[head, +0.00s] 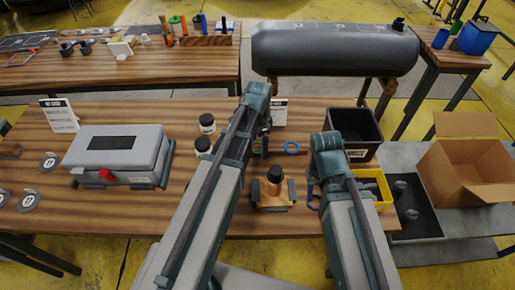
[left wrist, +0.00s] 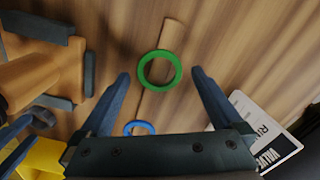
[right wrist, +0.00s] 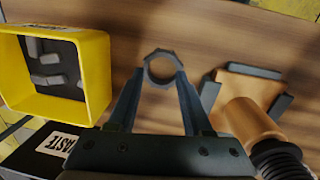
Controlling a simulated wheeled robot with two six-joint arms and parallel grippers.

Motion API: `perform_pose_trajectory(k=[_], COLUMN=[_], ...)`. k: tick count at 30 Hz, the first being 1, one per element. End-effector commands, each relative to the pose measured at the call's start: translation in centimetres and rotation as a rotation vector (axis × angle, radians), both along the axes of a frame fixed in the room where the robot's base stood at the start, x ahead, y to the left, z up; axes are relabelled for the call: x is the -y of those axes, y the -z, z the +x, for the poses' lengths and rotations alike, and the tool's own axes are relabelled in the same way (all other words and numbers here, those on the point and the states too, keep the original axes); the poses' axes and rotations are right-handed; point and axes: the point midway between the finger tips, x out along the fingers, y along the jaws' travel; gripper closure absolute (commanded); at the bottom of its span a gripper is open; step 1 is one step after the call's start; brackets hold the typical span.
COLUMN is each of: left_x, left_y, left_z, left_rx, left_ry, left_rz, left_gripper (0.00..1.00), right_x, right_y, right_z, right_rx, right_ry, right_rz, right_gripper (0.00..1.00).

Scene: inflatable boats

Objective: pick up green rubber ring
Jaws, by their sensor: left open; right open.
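The green rubber ring (left wrist: 142,70) shows in the left wrist view, ahead of and between the fingertips of my left gripper (left wrist: 160,75). That gripper is open, and the fingers appear apart from the ring. A narrow wooden strip (left wrist: 172,34) runs beneath the ring. In the head view the ring is mostly hidden by my left gripper (head: 259,147). A blue ring (head: 292,142) lies just to the right; it also shows in the left wrist view (left wrist: 138,123). My right gripper (right wrist: 160,75) is open, with a grey hexagonal ring (right wrist: 149,62) just beyond its fingertips.
A copper-coloured fitting with a black top (head: 272,192) stands between my arms. A yellow bin (head: 384,190) and black bin (head: 367,153) are at the right. A dark tank (head: 335,50) stands behind.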

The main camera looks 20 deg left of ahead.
Motion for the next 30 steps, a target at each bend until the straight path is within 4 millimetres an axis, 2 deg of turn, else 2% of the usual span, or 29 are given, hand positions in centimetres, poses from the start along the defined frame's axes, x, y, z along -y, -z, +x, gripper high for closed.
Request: perform_pose_trajectory(k=[8,17,30], left_x=[0.0,0.0,0.0], left_y=[0.04,0.04,-0.56], left_z=[0.0,0.0,0.0], left_rx=[0.0,0.0,0.0], left_ry=[0.0,0.0,0.0], left_rz=[0.0,0.0,0.0], left_gripper=[0.0,0.53,0.54], right_x=[0.0,0.0,0.0], right_y=[0.04,0.04,-0.56], right_z=[0.0,0.0,0.0], right_rx=[0.0,0.0,0.0], right_ry=[0.0,0.0,0.0], right_rz=[0.0,0.0,0.0], right_gripper=[0.5,0.5,0.5])
